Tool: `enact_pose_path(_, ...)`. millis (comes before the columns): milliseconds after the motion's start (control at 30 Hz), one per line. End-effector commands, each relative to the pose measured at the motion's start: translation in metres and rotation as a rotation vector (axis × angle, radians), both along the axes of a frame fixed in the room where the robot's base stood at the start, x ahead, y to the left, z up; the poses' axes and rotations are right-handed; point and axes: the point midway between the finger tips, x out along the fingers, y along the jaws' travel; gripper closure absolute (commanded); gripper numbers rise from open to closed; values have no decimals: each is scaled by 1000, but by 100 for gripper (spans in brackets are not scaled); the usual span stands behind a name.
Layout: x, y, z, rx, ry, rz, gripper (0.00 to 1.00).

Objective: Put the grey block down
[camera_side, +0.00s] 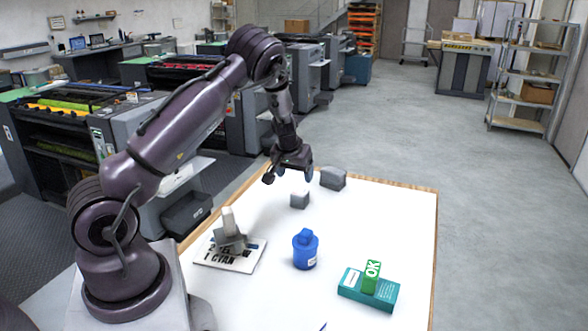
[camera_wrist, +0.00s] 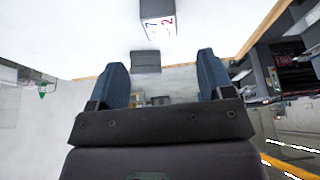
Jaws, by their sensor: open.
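A small grey block (camera_side: 300,200) sits on the white table (camera_side: 400,215), towards its far left part. My gripper (camera_side: 289,175) is open, above the table's far left edge, a little behind and above the block in the side view. Nothing shows between its fingers. In the wrist view my gripper (camera_wrist: 161,62) has its two blue fingers wide apart. A dark grey block (camera_wrist: 145,62) shows between and beyond them, apart from both. Its underside is hidden in both views.
A larger grey box (camera_side: 333,178) stands close behind the block. Nearer are a blue bottle (camera_side: 305,250), a teal box (camera_side: 368,292) with a green OK block (camera_side: 371,272) on it, and a lettered card (camera_side: 215,258) bearing a grey stand (camera_side: 231,240). The table's right side is clear.

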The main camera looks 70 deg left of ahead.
Motion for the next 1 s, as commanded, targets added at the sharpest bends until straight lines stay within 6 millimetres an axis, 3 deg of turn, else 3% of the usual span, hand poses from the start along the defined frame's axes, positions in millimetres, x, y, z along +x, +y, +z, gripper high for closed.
enact_pose_path(167,-4,-6,17,-4,-4,-1,26)
enact_pose_path(267,-1,-22,33,-31,-25,-22,26)
enact_pose_path(367,3,-55,65,-87,-62,-69,26)
enact_pose_path(567,-12,-153,146,-208,-125,-248,26)
enact_pose_path(667,-35,-199,181,-237,-138,-356,26)
enact_pose_path(800,-79,-254,218,-226,-138,-511,26)
enact_pose_path(1000,-152,-304,243,-117,-117,-694,26)
